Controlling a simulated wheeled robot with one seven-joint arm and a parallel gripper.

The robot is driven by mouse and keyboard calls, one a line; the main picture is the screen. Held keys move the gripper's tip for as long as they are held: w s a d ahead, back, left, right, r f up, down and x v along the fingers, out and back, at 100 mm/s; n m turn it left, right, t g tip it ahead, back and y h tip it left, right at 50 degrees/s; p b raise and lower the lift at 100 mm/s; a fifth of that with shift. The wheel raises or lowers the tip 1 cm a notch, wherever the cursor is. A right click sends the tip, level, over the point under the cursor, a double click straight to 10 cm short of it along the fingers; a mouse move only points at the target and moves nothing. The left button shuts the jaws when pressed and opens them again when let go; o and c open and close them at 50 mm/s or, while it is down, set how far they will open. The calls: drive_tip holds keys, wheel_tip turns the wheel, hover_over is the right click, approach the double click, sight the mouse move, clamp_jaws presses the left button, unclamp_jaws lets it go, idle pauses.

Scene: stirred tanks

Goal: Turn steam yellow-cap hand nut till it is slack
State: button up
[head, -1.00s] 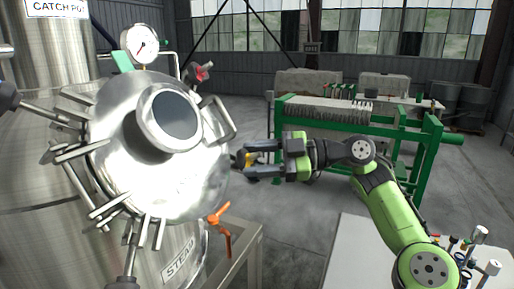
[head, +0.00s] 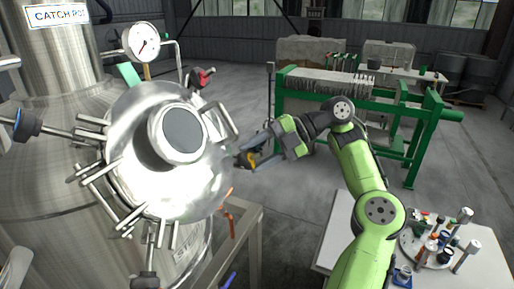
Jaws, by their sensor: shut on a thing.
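The round steel lid (head: 215,170) of the steam vessel faces me, with several T-bar hand nuts around its rim. The yellow-cap hand nut (head: 249,159) is at the right side of the lid, and only a bit of yellow shows between my fingers. My gripper (head: 247,157) is shut on it, coming in from the right and tilted. The nut's bar and thread are mostly hidden by the fingers, so I cannot tell how tight it sits. A hand nut with a blue end (head: 19,124) sticks out at the far left.
A pressure gauge (head: 141,41) and a red-handled valve (head: 201,77) stand above the lid. An orange lever (head: 227,213) and a steel frame (head: 243,216) lie below my gripper. A white table (head: 335,222) with small parts is at the lower right. A green filter press stands behind.

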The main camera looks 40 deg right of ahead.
idle(0.4)
drive_tip(key=o, duration=1)
drive_tip(key=shift+o, duration=0.2)
